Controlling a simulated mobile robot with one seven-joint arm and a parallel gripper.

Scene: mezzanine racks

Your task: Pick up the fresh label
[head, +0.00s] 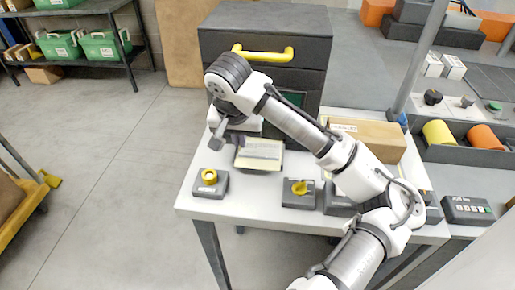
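A pale cream sheet with a fine printed band, likely the fresh label (262,150), sits on a low dark holder on the white table (240,212). It is in front of a large dark cabinet (300,50) with a yellow handle (262,54). My arm reaches over the table from the lower right. My gripper (217,142) hangs above the table, just left of the cream sheet, and appears apart from it. Its fingers are small and partly covered by my wrist, so I cannot tell their opening.
A grey box with a yellow knob (210,178) stands front left; another with a yellow switch (299,188) stands to its right. A cardboard box (375,138) lies behind my arm. A grey post (420,55) rises at right. Open floor lies left of the table.

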